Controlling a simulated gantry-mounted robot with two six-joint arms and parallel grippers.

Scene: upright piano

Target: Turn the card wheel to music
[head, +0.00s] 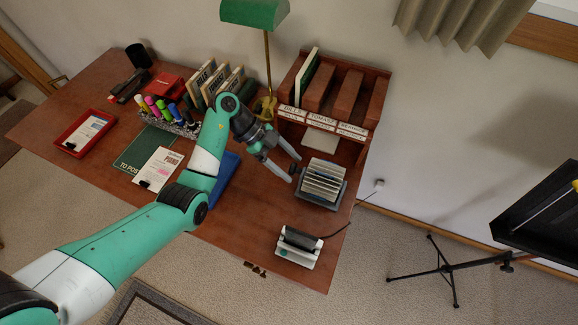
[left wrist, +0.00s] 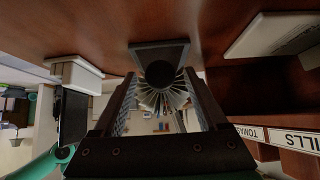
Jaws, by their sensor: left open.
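The card wheel (head: 322,180) is a fan of pale cards on a dark grey base, standing on the desk near its right end. My left gripper (head: 294,170) is open and empty, just left of the card wheel in the head view. In the left wrist view, the card wheel (left wrist: 162,90) shows between the two spread fingers, with its dark round side facing the camera. I cannot tell whether a fingertip touches it. The words on the cards are too small to read. My right gripper is not in view.
A letter sorter (head: 335,95) with labelled slots stands behind the card wheel. A white device with a black roller (head: 299,240) and a cord is in front. A green lamp (head: 256,14), pen holder (head: 172,117) and clipboard (head: 157,169) are to the left. A music stand (head: 545,205) is right.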

